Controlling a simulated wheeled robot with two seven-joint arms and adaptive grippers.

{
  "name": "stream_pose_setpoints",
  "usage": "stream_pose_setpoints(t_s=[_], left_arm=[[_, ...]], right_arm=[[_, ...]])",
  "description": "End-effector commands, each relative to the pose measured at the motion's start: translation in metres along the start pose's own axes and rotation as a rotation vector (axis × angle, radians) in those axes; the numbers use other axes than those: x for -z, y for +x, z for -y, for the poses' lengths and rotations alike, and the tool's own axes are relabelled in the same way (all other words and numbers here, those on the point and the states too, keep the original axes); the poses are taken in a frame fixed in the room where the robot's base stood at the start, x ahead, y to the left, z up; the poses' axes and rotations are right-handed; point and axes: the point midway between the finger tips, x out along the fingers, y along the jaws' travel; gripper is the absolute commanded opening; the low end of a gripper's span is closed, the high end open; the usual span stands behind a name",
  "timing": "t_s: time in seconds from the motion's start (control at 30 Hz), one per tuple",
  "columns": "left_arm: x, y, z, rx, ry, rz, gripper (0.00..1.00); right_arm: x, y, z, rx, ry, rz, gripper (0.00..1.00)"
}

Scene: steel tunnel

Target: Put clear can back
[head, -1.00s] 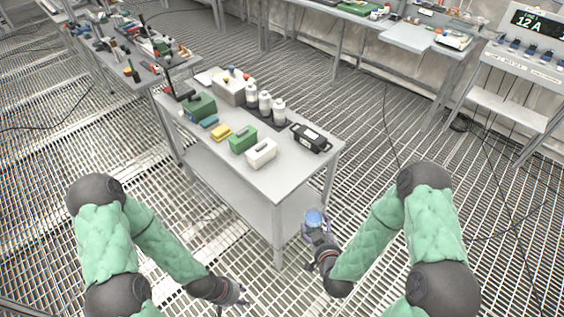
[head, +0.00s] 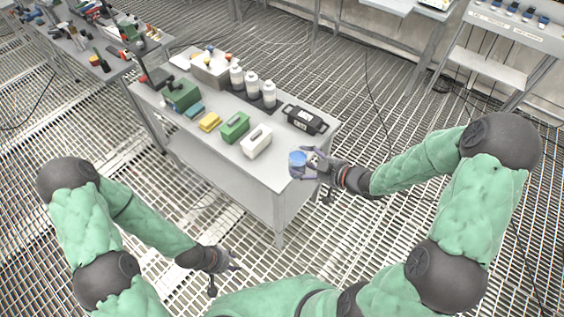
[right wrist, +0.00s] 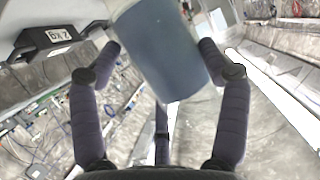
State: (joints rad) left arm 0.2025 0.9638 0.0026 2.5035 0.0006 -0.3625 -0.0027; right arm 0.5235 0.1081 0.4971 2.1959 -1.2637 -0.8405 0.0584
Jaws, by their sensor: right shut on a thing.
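A can with a blue top (head: 297,158) is held in my right gripper (head: 305,165), over the near right corner of the grey table (head: 283,182). In the right wrist view the can (right wrist: 160,50) is a blurred blue-grey cylinder between the two dark fingers, tilted in the picture. Whether it touches the table I cannot tell. My left gripper (head: 224,262) hangs low over the grating floor, away from the table; its fingers look apart with nothing between them.
On the table stand several white bottles (head: 252,84) on a dark mat, a black weight (head: 305,119), a white case (head: 257,141), a green case (head: 235,127), a yellow block (head: 209,121) and a grey bin (head: 210,70). The near right tabletop is mostly clear.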

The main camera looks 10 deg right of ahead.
Motion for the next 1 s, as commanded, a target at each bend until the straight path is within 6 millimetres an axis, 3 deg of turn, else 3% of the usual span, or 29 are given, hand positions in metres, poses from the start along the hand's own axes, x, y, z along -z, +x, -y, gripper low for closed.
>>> stream_pose_setpoints(t_s=[0.17,0.53,0.7,1.0], left_arm=[[0.000,0.004,0.001,0.000,0.000,0.000,0.38],[0.001,0.020,0.007,0.000,0.000,-0.001,0.38],[0.001,0.029,0.011,0.000,0.000,0.000,0.38],[0.002,0.035,0.012,0.000,0.000,-0.001,0.38]], right_arm=[[-0.002,0.013,-0.009,0.011,-0.005,-0.002,0.32],[-0.009,0.088,-0.046,0.010,-0.004,-0.004,0.32],[-0.029,0.119,-0.058,0.010,-0.003,-0.002,0.32],[-0.041,0.142,-0.069,0.007,-0.004,-0.004,0.32]])
